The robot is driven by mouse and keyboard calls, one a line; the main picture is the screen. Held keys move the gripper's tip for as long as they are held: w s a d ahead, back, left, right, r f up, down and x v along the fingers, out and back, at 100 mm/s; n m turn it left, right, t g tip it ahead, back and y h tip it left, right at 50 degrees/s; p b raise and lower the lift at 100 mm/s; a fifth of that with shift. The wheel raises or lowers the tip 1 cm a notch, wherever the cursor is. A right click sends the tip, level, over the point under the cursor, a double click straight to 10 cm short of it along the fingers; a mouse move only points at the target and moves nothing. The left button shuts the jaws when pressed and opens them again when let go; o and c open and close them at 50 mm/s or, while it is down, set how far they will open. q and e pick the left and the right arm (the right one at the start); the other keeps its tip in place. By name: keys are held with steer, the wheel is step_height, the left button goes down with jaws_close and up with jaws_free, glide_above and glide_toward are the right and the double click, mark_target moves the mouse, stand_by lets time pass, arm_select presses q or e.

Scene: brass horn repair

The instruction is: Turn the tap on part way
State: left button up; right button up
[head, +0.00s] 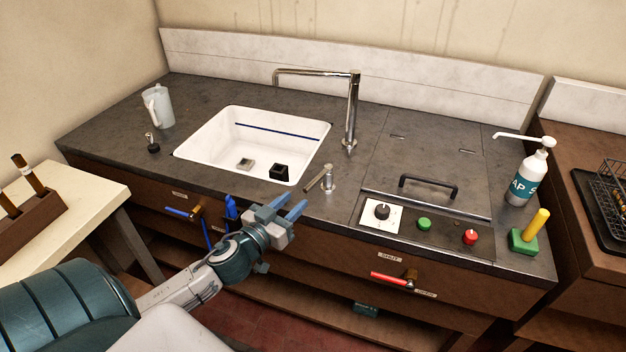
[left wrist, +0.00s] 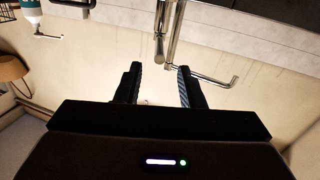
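The chrome tap (head: 352,112) stands behind the right side of the white sink (head: 240,145), its spout reaching left over the basin. A short metal lever (head: 320,179) on a round base (head: 328,184) stands on the counter in front of it. My left gripper (head: 285,203) is at the counter's front edge, left of and nearer than the lever, with its blue fingers apart and nothing between them. In the left wrist view, the open fingers (left wrist: 160,88) frame an empty gap, with the tap's spout (left wrist: 215,79) beyond. My right gripper is in neither view.
A hatch with a black handle (head: 428,187) lies right of the lever, with a black knob (head: 382,211) in front. A soap bottle (head: 527,175) and a white jug (head: 158,106) stand on the counter. Valves with blue (head: 178,211) and red (head: 390,279) handles stick out from the front.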

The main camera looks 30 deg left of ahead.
mark_target(313, 181)
arm_select(q)
steer(key=w+p, duration=0.1)
steer(key=w, duration=0.1)
steer(key=w+p, duration=0.2)
steer(key=w, duration=0.1)
steer(key=w+p, duration=0.2)
steer(key=shift+w+d+r, duration=0.1)
steer(key=shift+w+r, duration=0.15)
steer(key=shift+w, duration=0.1)
steer(key=shift+w+f+p, duration=0.15)
steer(key=shift+w+p, duration=0.45)
steer(key=shift+w, duration=0.05)
steer(key=shift+f, duration=0.1)
jaws_close()
